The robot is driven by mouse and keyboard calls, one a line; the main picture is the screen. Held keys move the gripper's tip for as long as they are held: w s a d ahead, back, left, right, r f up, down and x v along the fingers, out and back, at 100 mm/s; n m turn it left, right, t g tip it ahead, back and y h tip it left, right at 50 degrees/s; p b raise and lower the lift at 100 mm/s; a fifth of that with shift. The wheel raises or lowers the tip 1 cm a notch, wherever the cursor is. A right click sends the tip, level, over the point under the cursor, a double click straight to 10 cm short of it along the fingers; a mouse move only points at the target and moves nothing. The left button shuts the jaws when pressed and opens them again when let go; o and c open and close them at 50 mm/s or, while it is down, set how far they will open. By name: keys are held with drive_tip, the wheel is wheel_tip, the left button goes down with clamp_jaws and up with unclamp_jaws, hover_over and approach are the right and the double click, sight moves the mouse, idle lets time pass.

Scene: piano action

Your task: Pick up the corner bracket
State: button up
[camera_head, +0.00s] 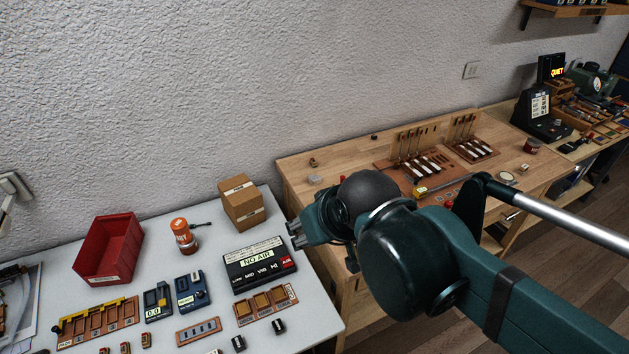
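I cannot pick out the corner bracket for certain. Two small items lie at the left end of the wooden bench (290,180): a brownish metal piece (314,162) and a light grey piece (316,180). Either is too small here to name surely. My gripper (294,234) hangs above the gap between the grey table and the wooden bench, pointing left, just right of the black NO AIR box. Its grey fingertips show, with no object visible at them. The gap between the fingers is too small to judge. My arm covers part of the bench front.
The grey table (215,238) holds a red bin (109,249), an orange bottle (184,236), a cardboard box (241,203), the NO AIR box (259,266) and several small trays. Piano-action parts (422,164) stand mid-bench. The bench's back left is mostly clear.

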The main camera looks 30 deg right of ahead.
drive_tip(key=w+d+r+m+g+p, duration=0.1)
drive_tip(key=w+d+r+m+g, duration=0.2)
drive_tip(key=w, duration=0.9)
drive_tip(key=m+g+p, duration=0.4)
drive_tip(key=m, duration=0.9)
hover_over(315, 178)
wheel_tip(315, 178, down, 19)
drive_tip(key=shift+w+a+f, duration=0.1)
drive_tip(key=shift+w+f, duration=0.35)
drive_tip(key=shift+w, duration=0.2)
drive_tip(key=shift+f, duration=1.25)
